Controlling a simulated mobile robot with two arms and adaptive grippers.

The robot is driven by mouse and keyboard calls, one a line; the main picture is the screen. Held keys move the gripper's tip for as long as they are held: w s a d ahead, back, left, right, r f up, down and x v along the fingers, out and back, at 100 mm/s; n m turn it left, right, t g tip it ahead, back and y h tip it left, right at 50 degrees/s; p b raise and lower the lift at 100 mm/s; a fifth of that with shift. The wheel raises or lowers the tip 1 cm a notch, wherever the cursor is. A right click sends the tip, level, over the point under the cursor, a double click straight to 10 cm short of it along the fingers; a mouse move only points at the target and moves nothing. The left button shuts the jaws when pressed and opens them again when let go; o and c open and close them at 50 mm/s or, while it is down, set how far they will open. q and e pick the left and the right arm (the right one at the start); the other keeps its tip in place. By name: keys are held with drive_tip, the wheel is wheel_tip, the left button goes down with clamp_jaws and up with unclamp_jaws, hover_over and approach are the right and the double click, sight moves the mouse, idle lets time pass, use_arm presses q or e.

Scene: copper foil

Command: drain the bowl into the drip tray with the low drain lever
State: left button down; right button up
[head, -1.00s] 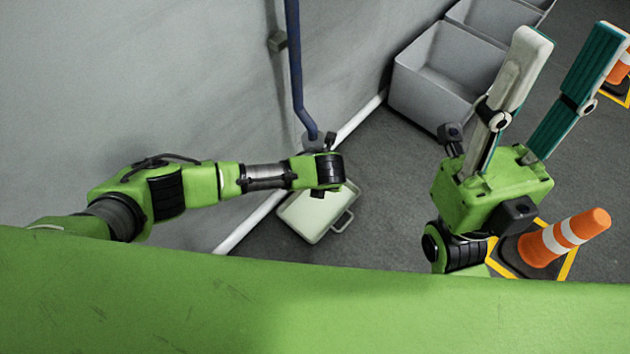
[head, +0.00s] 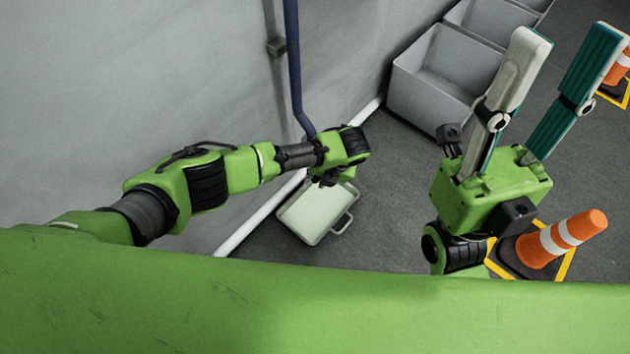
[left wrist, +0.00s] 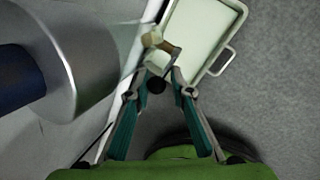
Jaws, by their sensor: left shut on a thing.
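The drip tray (head: 312,215), pale with a wire handle, lies on the floor below my left gripper (head: 328,178). The tray also shows in the left wrist view (left wrist: 203,35). There, a grey metal cylinder, apparently the bowl (left wrist: 85,70), fills the left side. My left gripper (left wrist: 160,75) is shut on a small part at the fingertips, apparently the drain lever (left wrist: 155,86), with a black round end. A small brass and white fitting (left wrist: 162,46) sits just beyond. In the head view my arm hides the bowl and lever. My right gripper (head: 572,40) is raised, open and empty.
A blue pipe (head: 293,70) runs down along the grey wall (head: 150,80). Grey bins (head: 440,85) stand along the wall at the back. An orange cone (head: 560,240) stands below my right gripper; another (head: 618,65) is at the far right. The floor between is clear.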

use_arm(q)
drive_tip(key=shift+w+d+r+g+y+b, duration=0.1)
drive_tip(key=shift+w+r+g+y+b, duration=0.2)
drive_tip(key=shift+w+b, duration=0.15)
drive_tip(key=c, duration=1.8)
unclamp_jaws()
drive_tip(key=shift+s+d, duration=0.1)
drive_tip(key=v, duration=1.2)
